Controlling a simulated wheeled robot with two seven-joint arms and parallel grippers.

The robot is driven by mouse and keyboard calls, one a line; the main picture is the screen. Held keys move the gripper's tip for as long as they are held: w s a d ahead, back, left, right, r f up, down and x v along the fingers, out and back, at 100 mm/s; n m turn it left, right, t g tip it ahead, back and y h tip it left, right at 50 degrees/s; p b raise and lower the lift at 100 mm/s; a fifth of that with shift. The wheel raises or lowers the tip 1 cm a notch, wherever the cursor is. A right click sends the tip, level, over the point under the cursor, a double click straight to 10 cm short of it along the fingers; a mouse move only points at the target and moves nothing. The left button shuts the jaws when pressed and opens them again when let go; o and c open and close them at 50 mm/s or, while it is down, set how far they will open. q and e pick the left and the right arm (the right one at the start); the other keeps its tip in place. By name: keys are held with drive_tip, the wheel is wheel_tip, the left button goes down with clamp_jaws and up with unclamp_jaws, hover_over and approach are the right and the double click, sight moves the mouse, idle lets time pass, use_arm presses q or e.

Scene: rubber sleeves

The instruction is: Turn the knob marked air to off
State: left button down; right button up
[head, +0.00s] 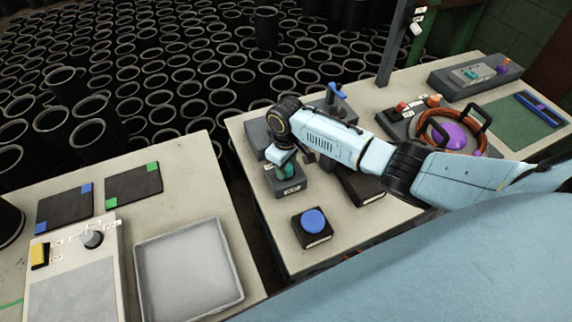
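A teal knob (287,172) stands on a small dark box (291,188) on the right-hand table. The box has a white label on its front, too small to read here, so I cannot confirm that it says air. My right gripper (285,160) points down at this knob from above, its arm reaching in from the right. The fingers are at or just above the knob's top; the hand hides part of it, and I cannot tell whether they touch or grip it. My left gripper is not in view.
A blue button box (312,222) stands in front of the knob box. A cream panel (74,275) with a grey knob (92,239) and a grey tray (189,272) are on the left table. A purple dome (451,136) within an orange ring is at right. Black sleeves crowd the back.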

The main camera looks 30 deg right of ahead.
drive_tip(key=shift+c, duration=1)
drive_tip(key=shift+n, duration=0.3)
drive_tip(key=shift+r+n+p, duration=0.1)
drive_tip(key=shift+n+p, duration=0.5)
drive_tip(key=shift+n, duration=0.3)
drive_tip(key=n, duration=0.2)
drive_tip(key=shift+n+p, duration=0.4)
drive_tip(key=n, duration=0.3)
drive_tip(key=shift+n+p, duration=0.3)
drive_tip(key=shift+n, duration=1.5)
drive_tip(key=o, duration=1)
